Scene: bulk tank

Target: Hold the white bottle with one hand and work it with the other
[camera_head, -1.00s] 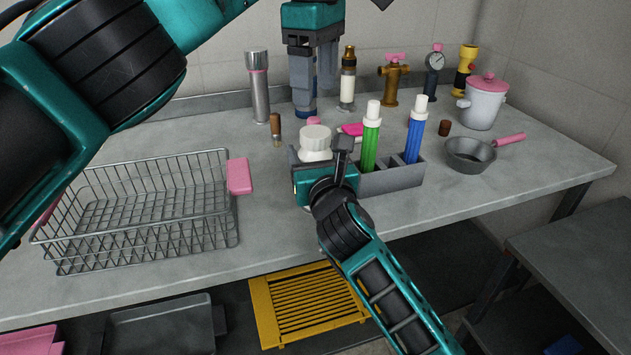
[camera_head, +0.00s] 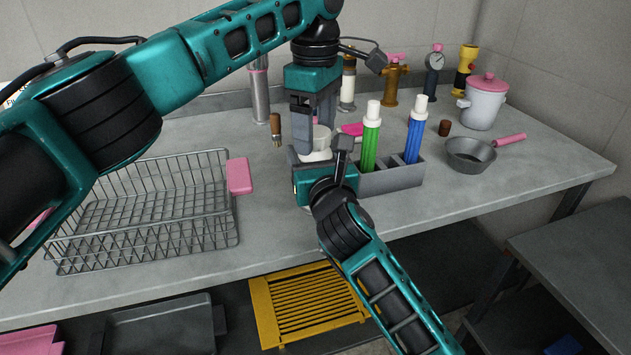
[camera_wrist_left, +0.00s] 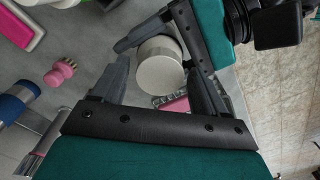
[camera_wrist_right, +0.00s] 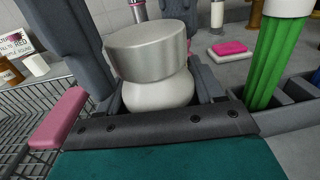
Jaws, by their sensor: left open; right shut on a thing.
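The white bottle (camera_head: 318,157) stands on the counter, partly hidden by both grippers. In the right wrist view its silver-white lid (camera_wrist_right: 149,48) sits on a rounded white body (camera_wrist_right: 158,91). My right gripper (camera_wrist_right: 160,88) is shut on the bottle's body from the front. My left gripper (camera_head: 318,140) points down from above, open, with its fingers on either side of the lid. The left wrist view shows the round lid (camera_wrist_left: 158,65) between the spread fingers, with a gap visible on at least one side.
A grey holder (camera_head: 392,178) with a green tube (camera_head: 370,145) and a blue tube (camera_head: 415,138) stands close to the right. A wire basket (camera_head: 150,212) is at left. A pan (camera_head: 468,154) and white pot (camera_head: 484,102) stand farther right.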

